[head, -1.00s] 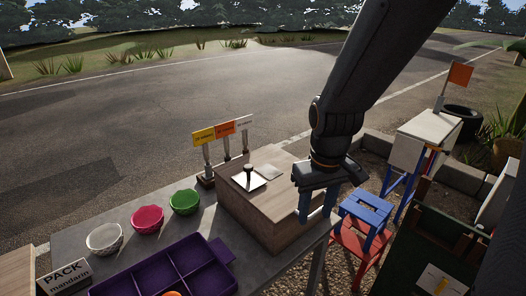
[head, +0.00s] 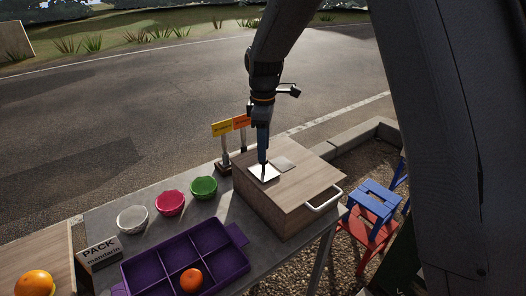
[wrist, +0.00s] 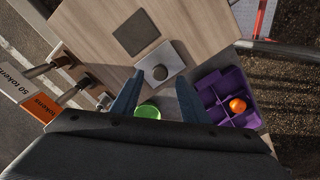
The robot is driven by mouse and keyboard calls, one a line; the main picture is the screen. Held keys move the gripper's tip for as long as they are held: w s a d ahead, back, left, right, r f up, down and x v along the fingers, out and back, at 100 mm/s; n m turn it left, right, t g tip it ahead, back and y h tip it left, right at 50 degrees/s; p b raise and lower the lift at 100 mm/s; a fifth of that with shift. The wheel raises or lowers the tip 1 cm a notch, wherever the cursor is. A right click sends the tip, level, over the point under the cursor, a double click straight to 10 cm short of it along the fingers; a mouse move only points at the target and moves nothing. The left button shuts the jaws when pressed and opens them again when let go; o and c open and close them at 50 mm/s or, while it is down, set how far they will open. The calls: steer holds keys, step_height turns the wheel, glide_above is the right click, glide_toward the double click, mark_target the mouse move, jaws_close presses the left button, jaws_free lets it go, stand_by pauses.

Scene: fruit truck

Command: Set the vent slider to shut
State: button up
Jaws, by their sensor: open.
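A grey square (head: 284,163) lies on the box top beside the plate.
A purple tray (head: 172,252) holding an orange fruit (head: 191,280) and white, pink and green bowls (head: 203,187) stand left of the box. Token signs (head: 232,125) rise behind it. A white handle (head: 324,198) sticks out on the box's right side.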

mark_target(264, 166)
steer(key=shift+f+p, duration=0.4)
steer(key=shift+f, duration=1.2)
steer(key=shift+c, duration=0.2)
steer(key=shift+d, duration=0.1)
jaws_close()
